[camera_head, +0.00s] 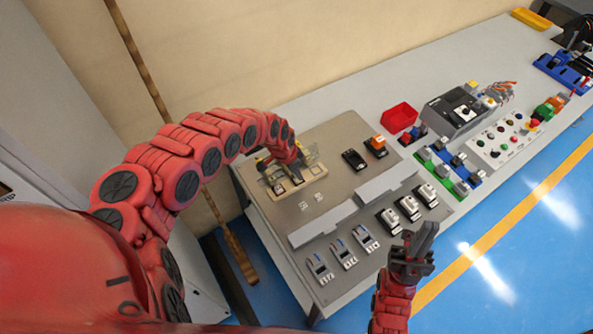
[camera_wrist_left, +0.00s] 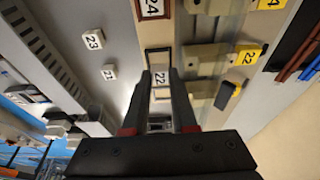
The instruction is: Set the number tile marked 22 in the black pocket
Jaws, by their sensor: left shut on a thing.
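The white number tile marked 22 (camera_wrist_left: 160,78) is held between the fingertips of my left gripper (camera_wrist_left: 160,80) in the left wrist view. A black-rimmed pocket (camera_wrist_left: 147,52) on the tan tray is just beyond the tile, and the tile overlaps its near edge. I cannot tell the height of the tile above the tray.
Loose tiles 23 (camera_wrist_left: 93,40) and 21 (camera_wrist_left: 109,73) lie on the grey table beside the tray. Tile 24 (camera_wrist_left: 152,8) sits in a brown-rimmed pocket. Yellow labels 22 (camera_wrist_left: 247,56) and 24 (camera_wrist_left: 271,3) stand alongside. A grey slotted duct (camera_head: 323,224) crosses the table.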

